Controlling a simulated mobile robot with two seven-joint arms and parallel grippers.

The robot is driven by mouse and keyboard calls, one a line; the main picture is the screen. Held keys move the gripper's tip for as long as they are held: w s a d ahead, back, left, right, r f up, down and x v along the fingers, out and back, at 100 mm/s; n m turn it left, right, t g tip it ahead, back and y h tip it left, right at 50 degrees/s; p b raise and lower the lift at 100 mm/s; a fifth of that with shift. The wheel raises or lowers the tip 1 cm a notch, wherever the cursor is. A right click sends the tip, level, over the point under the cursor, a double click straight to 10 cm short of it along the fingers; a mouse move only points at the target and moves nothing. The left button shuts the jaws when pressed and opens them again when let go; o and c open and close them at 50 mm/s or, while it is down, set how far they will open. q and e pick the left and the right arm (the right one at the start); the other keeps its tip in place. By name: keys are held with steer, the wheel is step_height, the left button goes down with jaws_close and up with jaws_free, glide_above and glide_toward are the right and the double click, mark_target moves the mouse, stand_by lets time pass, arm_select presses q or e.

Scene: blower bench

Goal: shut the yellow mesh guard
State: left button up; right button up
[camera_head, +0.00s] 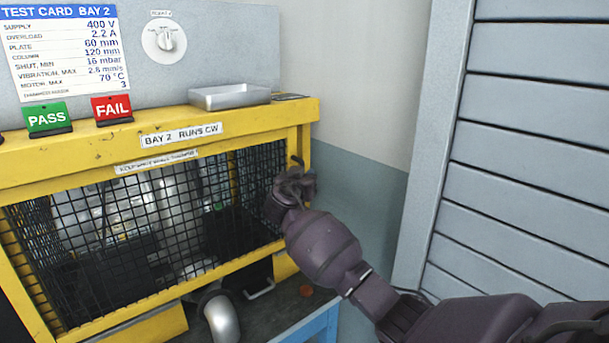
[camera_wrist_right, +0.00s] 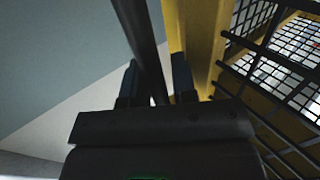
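The yellow mesh guard, a black wire grid, spans the front of the yellow bench frame (camera_head: 130,225). I cannot tell whether it sits fully against the frame. Its mesh also shows at the right of the right wrist view (camera_wrist_right: 275,50). My right gripper (camera_head: 290,182) is at the guard's right edge, beside the yellow corner post. A dark handle end (camera_head: 297,160) shows just above it. In the right wrist view my gripper's fingers (camera_wrist_right: 156,80) stand apart, with a dark bar (camera_wrist_right: 148,40) between them and a gap on its right side. My left gripper is out of view.
A metal tray (camera_head: 230,96) sits on the top ledge. Green PASS (camera_head: 48,118) and red FAIL (camera_head: 112,108) tags stand left of it. A curved metal pipe (camera_head: 221,316) is below the guard. A grey slatted panel (camera_head: 535,150) stands at the right, near my right arm.

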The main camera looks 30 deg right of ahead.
steer(key=shift+w+d, duration=0.1)
steer(key=shift+d, duration=0.1)
jaws_close()
steer(key=shift+a+f, duration=0.1)
steer(key=shift+a, duration=0.05)
